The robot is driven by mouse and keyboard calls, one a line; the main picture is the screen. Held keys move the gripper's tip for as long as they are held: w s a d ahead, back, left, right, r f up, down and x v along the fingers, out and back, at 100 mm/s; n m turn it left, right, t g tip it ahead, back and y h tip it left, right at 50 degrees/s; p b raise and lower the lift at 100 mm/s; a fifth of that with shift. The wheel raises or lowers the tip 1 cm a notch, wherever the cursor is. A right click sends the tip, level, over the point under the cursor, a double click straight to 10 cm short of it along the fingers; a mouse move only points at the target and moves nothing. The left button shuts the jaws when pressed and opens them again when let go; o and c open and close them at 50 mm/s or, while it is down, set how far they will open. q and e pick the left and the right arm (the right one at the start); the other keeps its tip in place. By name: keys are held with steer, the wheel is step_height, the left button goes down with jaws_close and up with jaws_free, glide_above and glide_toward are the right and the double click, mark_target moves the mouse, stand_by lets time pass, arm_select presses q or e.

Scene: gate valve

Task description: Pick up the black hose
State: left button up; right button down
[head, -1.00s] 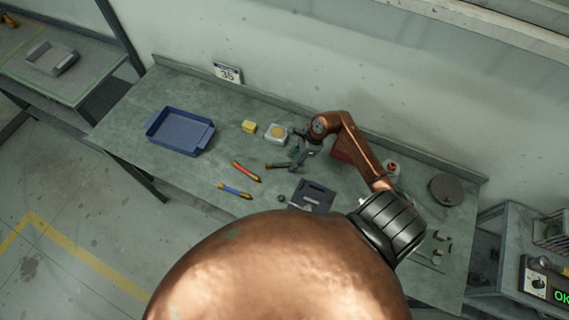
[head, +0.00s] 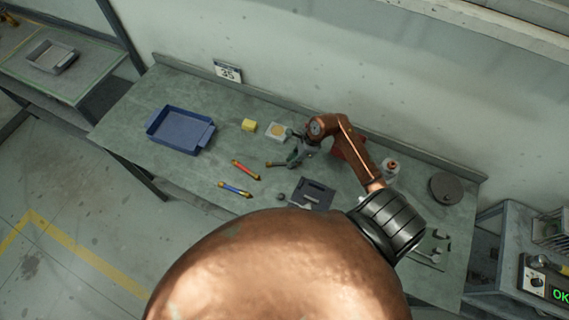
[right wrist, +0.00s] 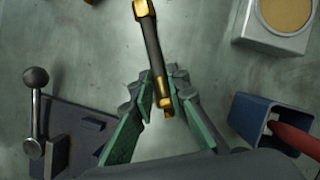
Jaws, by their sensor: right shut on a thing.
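The black hose (right wrist: 152,50) has gold fittings at its ends. It lies between the green-padded fingers of my right gripper (right wrist: 162,92) in the right wrist view, which are shut on it near one end. The rest of the hose sticks out past the fingertips. In the head view the hose (head: 275,164) shows just left of the right gripper (head: 292,160), low over the bench; whether it touches the bench I cannot tell. My left gripper is not in view.
A red hose (head: 246,169) and a blue hose (head: 235,189) lie to the left. A blue tray (head: 180,148) stands further left. A yellow block (head: 249,125), a square box with a tan disc (right wrist: 285,14) and a dark fixture with a ball-ended lever (right wrist: 35,110) are nearby.

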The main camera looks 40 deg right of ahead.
stand_by(0.6)
steer(key=shift+r, duration=0.1)
steer(key=shift+d+r+b, duration=0.1)
steer(key=shift+r+b, duration=0.25)
steer(key=shift+r, duration=0.25)
steer(key=s+a+r+b, duration=0.3)
steer(key=s+a+r, duration=0.4)
steer(key=a+r, duration=0.4)
steer(key=shift+a+r, duration=0.3)
steer(key=shift+a, duration=0.35)
